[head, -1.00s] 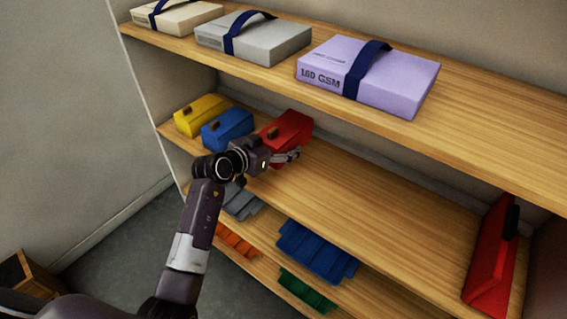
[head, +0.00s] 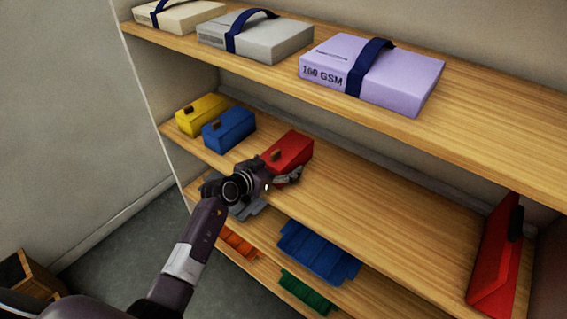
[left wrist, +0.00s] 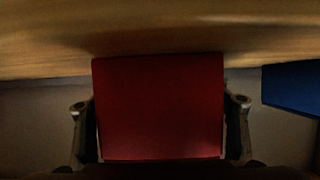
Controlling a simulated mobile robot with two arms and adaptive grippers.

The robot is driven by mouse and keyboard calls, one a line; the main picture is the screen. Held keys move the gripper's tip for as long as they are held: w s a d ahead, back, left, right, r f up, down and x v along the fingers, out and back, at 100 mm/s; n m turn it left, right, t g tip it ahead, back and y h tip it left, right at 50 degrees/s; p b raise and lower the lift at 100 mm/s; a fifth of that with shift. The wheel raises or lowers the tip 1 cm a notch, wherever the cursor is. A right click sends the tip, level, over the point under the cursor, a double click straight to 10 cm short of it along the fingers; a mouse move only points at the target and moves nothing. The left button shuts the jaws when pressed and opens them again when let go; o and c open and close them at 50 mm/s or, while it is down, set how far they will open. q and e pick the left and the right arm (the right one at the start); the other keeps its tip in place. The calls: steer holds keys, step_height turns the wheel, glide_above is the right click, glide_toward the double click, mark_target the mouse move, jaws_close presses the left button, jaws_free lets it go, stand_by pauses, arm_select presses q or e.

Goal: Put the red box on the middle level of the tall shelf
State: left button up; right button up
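The red box (head: 292,150) is at the middle level of the tall shelf (head: 380,210), right of the blue box, with a dark tab on its front. My left gripper (head: 287,177) is at its front side. In the left wrist view the red box (left wrist: 158,108) fills the space between the two fingers, one along each side, and my left gripper (left wrist: 159,103) looks shut on it. The box is very close to the shelf board; whether it touches is hard to tell. My right gripper is not in view.
A blue box (head: 229,130) and a yellow box (head: 203,115) stand left of the red box. A red case (head: 492,265) leans at the right end. The upper board (head: 480,120) overhangs with strapped paper packs. Board between red box and case is clear.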

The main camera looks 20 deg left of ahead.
arm_select(q)
steer(key=o, duration=0.5)
steer(key=shift+r, duration=0.1)
steer(key=v, duration=1.2)
